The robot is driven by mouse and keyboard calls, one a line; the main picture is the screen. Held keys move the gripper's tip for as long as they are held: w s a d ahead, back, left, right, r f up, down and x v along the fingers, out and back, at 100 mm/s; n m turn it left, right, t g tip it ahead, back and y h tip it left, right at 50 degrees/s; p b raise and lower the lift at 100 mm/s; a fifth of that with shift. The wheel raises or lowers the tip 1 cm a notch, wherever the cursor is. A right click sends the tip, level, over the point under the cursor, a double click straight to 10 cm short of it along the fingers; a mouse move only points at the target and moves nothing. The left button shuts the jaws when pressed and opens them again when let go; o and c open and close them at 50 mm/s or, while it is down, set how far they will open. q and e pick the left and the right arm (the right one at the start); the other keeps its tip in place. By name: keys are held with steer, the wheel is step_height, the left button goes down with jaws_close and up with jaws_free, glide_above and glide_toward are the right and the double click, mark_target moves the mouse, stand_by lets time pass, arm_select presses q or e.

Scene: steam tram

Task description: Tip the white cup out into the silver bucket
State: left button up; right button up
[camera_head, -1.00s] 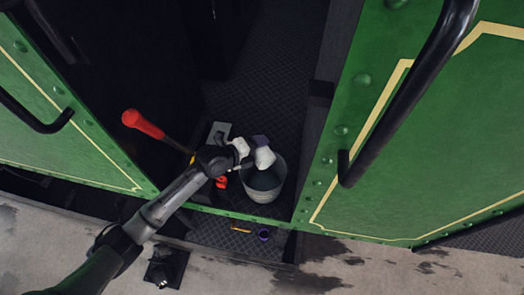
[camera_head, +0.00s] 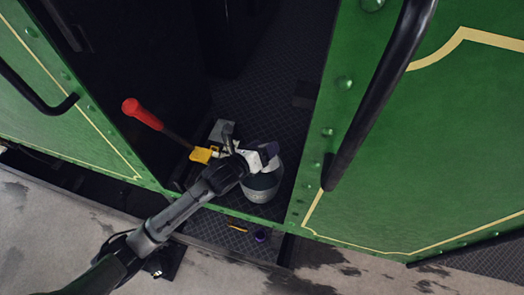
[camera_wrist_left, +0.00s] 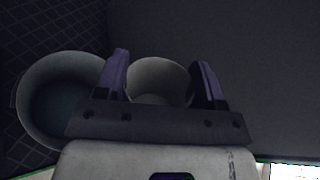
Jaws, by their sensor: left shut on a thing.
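My left gripper (camera_head: 266,155) reaches through the open doorway, over the silver bucket (camera_head: 262,188), and hides part of its rim. The bucket stands on the dark floor just inside the sill. In the left wrist view the white cup (camera_wrist_left: 158,76) is held between the two purple-padded fingers (camera_wrist_left: 160,82). The gripper is shut on it. The silver bucket (camera_wrist_left: 28,100) is at the left there, beside the cup and lower. In the head view the cup is mostly hidden by the gripper. What the cup holds cannot be made out. My right gripper is not in view.
Green panels with black handrails (camera_head: 385,85) flank the doorway on both sides. A red-handled lever (camera_head: 142,114) and a yellow item (camera_head: 203,155) are left of the bucket.

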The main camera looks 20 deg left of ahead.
arm_select(q)
steer(key=shift+s+d+r+m+t, duration=0.2)
steer(key=shift+d+r+m+t, duration=0.05)
steer(key=shift+r+m, duration=0.2)
steer(key=shift+s+d+r+m+t, duration=0.2)
steer(key=shift+r+m+t, duration=0.1)
steer(key=shift+m, duration=0.15)
steer(key=d+m, duration=0.1)
steer(key=s+r+m+t, duration=0.1)
steer(key=m, duration=0.1)
steer(key=shift+s+d+r+m+t, duration=0.1)
steer(key=shift+d+r+m+t, duration=0.15)
steer(key=shift+d+r+m, duration=0.1)
steer(key=shift+s+d+r+m, duration=0.1)
steer(key=shift+s+d+m, duration=0.05)
steer(key=shift+m, duration=0.2)
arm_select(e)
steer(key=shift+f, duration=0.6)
